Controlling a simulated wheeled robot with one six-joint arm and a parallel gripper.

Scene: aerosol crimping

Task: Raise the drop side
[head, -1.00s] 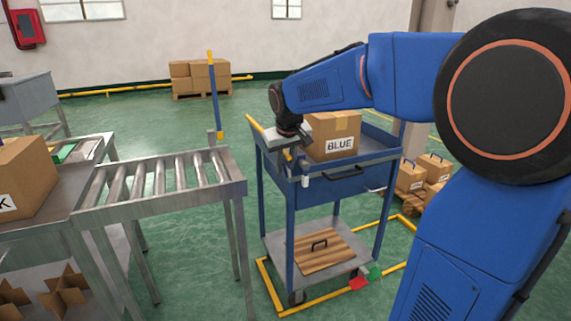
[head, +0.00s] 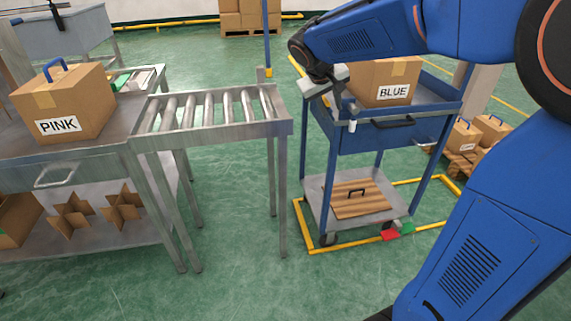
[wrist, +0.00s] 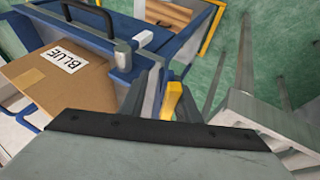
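The blue cart (head: 325,148) carries a drop side with a yellow top edge (head: 294,66) along its left side. This edge stands at about the height of the cart's upper rim, and my gripper hides part of it. My gripper (head: 336,92) is over the front part of that edge, at the cart's front left corner. In the wrist view the yellow edge (wrist: 172,99) lies between my two close-set fingers, which appear shut on it. The finger contact is partly hidden.
A box marked BLUE (head: 384,80) sits on the cart's upper tray, close to my gripper. A roller conveyor (head: 212,134) stands left of the cart, with a narrow gap between. A box marked PINK (head: 64,105) stands on the left bench. Green floor is clear in front.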

